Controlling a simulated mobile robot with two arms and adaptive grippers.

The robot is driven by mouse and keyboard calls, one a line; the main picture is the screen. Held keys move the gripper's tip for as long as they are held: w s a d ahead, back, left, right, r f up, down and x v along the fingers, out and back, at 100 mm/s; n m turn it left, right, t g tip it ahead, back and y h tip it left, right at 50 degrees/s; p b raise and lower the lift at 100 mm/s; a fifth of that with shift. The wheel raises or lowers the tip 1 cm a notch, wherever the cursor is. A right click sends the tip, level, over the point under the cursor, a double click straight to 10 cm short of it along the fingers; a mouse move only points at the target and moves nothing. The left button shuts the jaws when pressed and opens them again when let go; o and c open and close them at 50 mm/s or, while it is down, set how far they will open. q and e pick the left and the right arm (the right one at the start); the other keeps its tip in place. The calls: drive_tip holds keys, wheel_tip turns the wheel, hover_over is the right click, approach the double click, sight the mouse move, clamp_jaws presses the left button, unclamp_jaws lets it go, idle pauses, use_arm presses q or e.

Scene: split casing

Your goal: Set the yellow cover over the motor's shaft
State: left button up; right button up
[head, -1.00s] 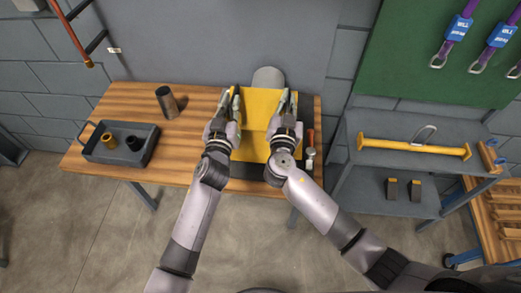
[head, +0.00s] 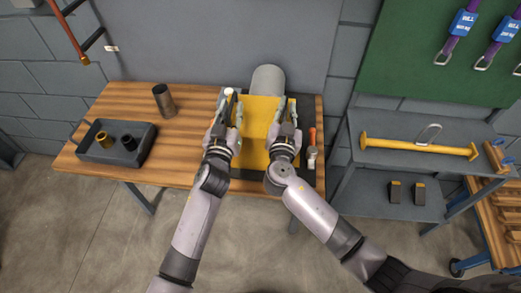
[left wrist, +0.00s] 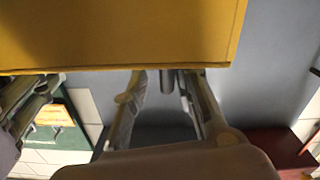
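The yellow cover (head: 258,125) is at the right part of the workbench, in front of the grey cylindrical motor (head: 267,80). The shaft is hidden under it, so I cannot tell how it sits there. My left gripper (head: 231,100) is at the cover's left side and my right gripper (head: 290,104) at its right side. In the left wrist view, the cover (left wrist: 120,30) fills the top and the left gripper's fingers (left wrist: 163,85) stand apart below its edge, with no cover wall visible between them. The right fingers also look apart.
A grey tray (head: 95,150) with a brass and a black cylindrical part stands at the bench's left, near a dark metal cup (head: 165,101). An orange-handled hammer (head: 312,150) lies right of the cover.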

use_arm(q)
drive_tip(key=shift+o, duration=1)
drive_tip(key=shift+r, duration=0.15)
use_arm(e)
drive_tip(key=shift+o, duration=0.8)
drive_tip(key=shift+r, duration=0.1)
use_arm(q)
drive_tip(key=shift+o, duration=0.2)
use_arm(e)
drive_tip(key=shift+w, duration=0.1)
use_arm(q)
drive_tip(key=o, duration=0.8)
drive_tip(key=shift+a+f, duration=0.1)
drive_tip(key=shift+f, duration=0.1)
use_arm(e)
drive_tip(key=shift+r, duration=0.2)
use_arm(q)
drive_tip(key=shift+s, duration=0.1)
drive_tip(key=v, duration=1.1)
drive_tip(key=shift+s+r, duration=0.1)
drive_tip(key=shift+s, duration=0.2)
use_arm(e)
drive_tip(key=shift+o, duration=0.2)
